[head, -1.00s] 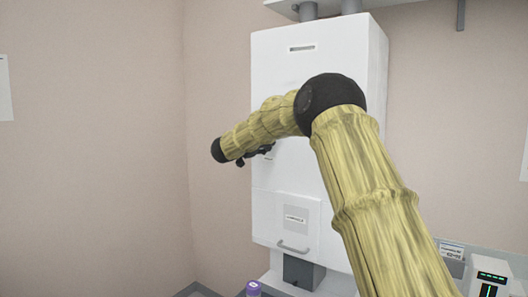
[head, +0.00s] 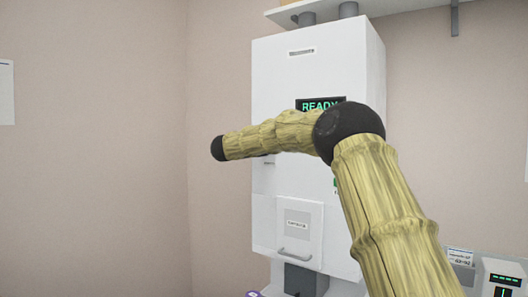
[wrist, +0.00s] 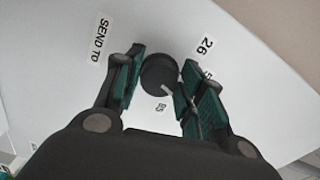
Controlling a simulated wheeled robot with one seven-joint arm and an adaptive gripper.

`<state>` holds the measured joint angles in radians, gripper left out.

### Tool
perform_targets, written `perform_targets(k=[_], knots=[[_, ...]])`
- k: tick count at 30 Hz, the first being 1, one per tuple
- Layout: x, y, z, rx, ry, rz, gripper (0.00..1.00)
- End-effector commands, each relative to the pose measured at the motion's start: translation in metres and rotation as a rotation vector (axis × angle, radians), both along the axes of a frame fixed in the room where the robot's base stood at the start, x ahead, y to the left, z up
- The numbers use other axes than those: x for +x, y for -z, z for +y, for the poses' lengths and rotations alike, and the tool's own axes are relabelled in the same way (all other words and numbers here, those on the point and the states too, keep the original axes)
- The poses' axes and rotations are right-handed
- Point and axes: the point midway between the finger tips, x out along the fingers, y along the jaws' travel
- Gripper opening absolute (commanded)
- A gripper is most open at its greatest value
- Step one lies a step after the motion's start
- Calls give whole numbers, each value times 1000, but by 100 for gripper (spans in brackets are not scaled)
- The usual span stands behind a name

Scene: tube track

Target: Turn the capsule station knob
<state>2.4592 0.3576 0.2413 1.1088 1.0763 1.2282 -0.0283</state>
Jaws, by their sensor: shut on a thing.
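The capsule station (head: 285,75) is a tall white cabinet on the wall, with a dark panel reading READY in green (head: 318,105). Its dark round knob (wrist: 158,75) shows in the wrist view, with a light pointer mark at its lower right. Labels "SEND TO", "26" and "05" are printed around it. My gripper (wrist: 160,80) has one green-padded finger on each side of the knob and is shut on it. In the head view my forearm hides the knob and nearly all of the gripper.
A small door with a bar handle (head: 295,253) is low on the cabinet. A shelf (head: 400,9) and pipes are above it. A device with green lights (head: 500,280) stands at the lower right.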

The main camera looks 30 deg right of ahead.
Motion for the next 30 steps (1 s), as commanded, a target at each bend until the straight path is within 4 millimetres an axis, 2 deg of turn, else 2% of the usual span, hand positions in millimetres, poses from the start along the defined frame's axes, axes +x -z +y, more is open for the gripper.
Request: perform_targets(k=[17, 18, 21, 30], knots=[[0, 1, 0, 13, 1, -28, 15], [0, 1, 0, 13, 1, -28, 43], [0, 1, 0, 13, 1, -28, 61], [0, 0, 0, 13, 0, -28, 61]])
